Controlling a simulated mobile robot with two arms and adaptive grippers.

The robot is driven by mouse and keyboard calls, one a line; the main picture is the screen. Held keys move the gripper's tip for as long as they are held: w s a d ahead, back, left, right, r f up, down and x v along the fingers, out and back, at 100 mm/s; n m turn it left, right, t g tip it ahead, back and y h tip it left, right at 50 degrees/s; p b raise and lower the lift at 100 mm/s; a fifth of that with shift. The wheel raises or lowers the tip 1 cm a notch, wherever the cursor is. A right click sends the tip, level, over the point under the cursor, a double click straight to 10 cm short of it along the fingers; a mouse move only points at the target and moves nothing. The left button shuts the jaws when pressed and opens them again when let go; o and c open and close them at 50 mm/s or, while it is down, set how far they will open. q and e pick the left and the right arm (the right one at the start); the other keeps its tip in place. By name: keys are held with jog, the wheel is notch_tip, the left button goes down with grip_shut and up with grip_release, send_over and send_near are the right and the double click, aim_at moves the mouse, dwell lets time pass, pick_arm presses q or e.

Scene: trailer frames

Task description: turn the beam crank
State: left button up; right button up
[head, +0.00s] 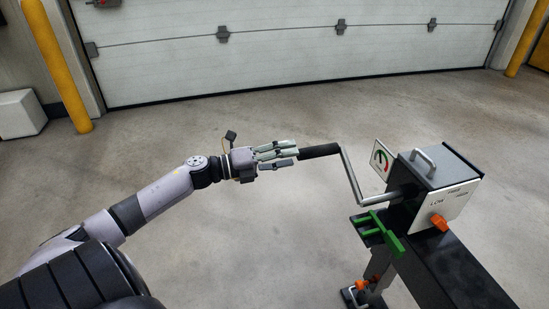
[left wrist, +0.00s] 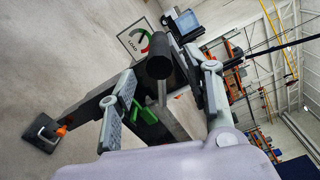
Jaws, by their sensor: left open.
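The beam crank (head: 350,176) is a bent silver rod with a black cylindrical grip (head: 319,151), joined to the side of a grey box (head: 432,170) on a dark beam. The grip points left, toward my left gripper (head: 293,153), which is open with its fingertips close to the grip's free end. In the left wrist view the grip's round end (left wrist: 159,67) shows between the two spread fingers of the left gripper (left wrist: 170,95). I cannot tell whether a finger touches it. My right gripper is not in view.
The dark beam (head: 455,270) runs toward the bottom right. A green bracket (head: 380,232) and orange knobs (head: 439,222) sit near the box. A gauge plate (head: 381,158) stands behind the crank. The concrete floor is open up to the white garage door; yellow posts (head: 58,68) stand by it.

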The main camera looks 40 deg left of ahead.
pick_arm(q)
jog(key=shift+v, duration=1.55)
